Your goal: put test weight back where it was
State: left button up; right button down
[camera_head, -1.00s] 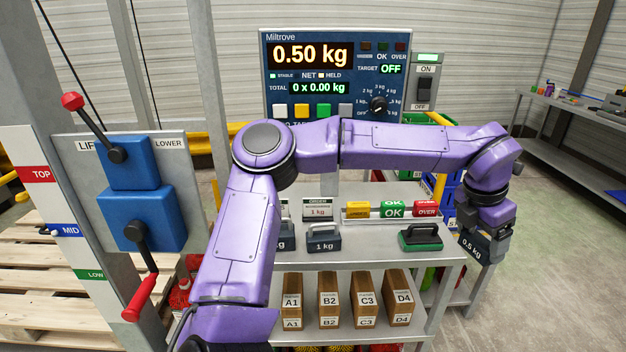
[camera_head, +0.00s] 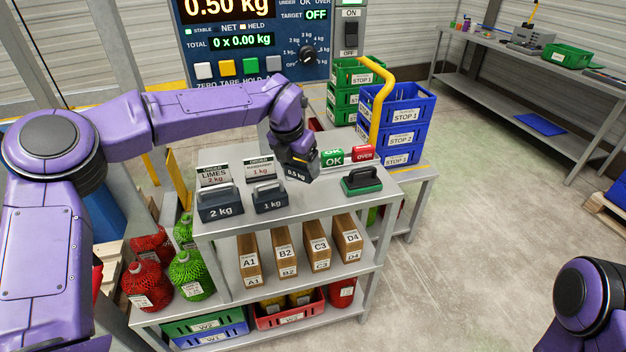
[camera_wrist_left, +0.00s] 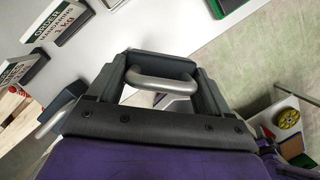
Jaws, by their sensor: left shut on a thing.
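My left gripper (camera_head: 296,158) is shut on the handle of the dark 0.5 kg test weight (camera_head: 296,174). The weight is upright at the shelf top, right of the 1 kg weight (camera_head: 269,198) and left of the green-based block with a dark handle (camera_head: 362,181). I cannot tell whether it touches the shelf. In the left wrist view, the grey handle (camera_wrist_left: 160,80) lies between the fingers. The 2 kg weight (camera_head: 220,206) stands at the left end of the row. My right gripper is out of view; only part of my right arm shows.
Order cards (camera_head: 258,168) stand behind the weights. Green OK and red OVER blocks (camera_head: 363,153) stand behind, to the right. Cartons (camera_head: 283,253) fill the shelf below. Blue crates (camera_head: 404,117) stand at the right; open floor lies beyond.

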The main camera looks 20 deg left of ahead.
pick_arm(q)
jog(key=w+d+f, duration=0.1)
jog(key=f, duration=0.1)
jog(key=w+d+f+p, duration=0.1)
jog(key=w+f, duration=0.1)
jog(key=w+d+f, duration=0.1)
jog(key=f, duration=0.1)
jog(key=shift+w+p, duration=0.35)
jog(key=shift+w, duration=0.05)
notch_tip(320, 180, down, 2)
jog(key=shift+f+p, duration=0.25)
jog(key=shift+p, duration=0.05)
jog(key=shift+w+f, duration=0.1)
jog(key=shift+f, duration=0.3)
jog(key=shift+f, duration=0.1)
